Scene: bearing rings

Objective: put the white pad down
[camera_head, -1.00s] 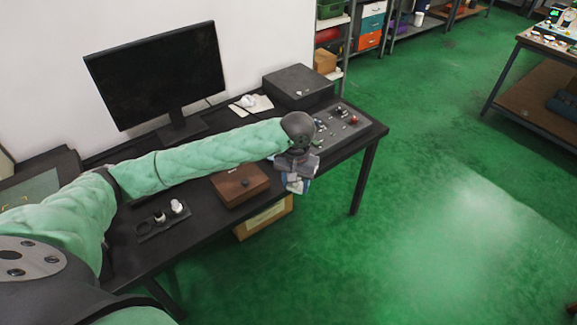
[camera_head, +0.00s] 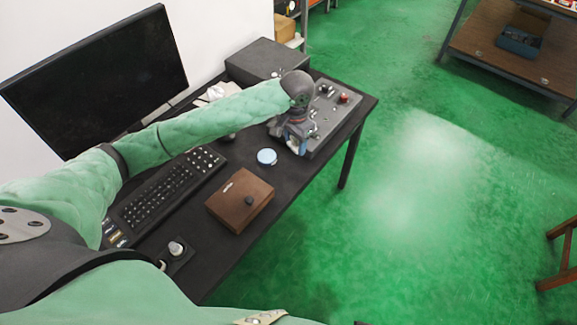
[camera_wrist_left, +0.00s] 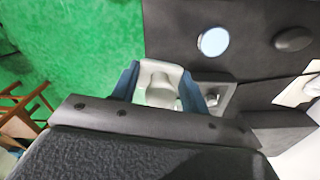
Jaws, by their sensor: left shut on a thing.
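My left gripper (camera_head: 297,142) is above the right part of the dark table (camera_head: 291,185), beside the grey control panel (camera_head: 338,118). In the left wrist view its two blue fingers (camera_wrist_left: 161,88) are shut on a whitish piece, which I take for the white pad (camera_wrist_left: 157,78). In the head view the gripper mostly hides this piece, and I cannot tell whether it touches the table. A light-blue disc (camera_head: 267,157) lies on the table just left of the gripper; it also shows in the left wrist view (camera_wrist_left: 213,42). My right gripper is out of view.
A brown wooden box (camera_head: 240,199) is near the table's front edge. A keyboard (camera_head: 160,195), a monitor (camera_head: 95,80) and a dark grey case (camera_head: 267,62) are behind and left. Bare tabletop lies between the wooden box and the panel.

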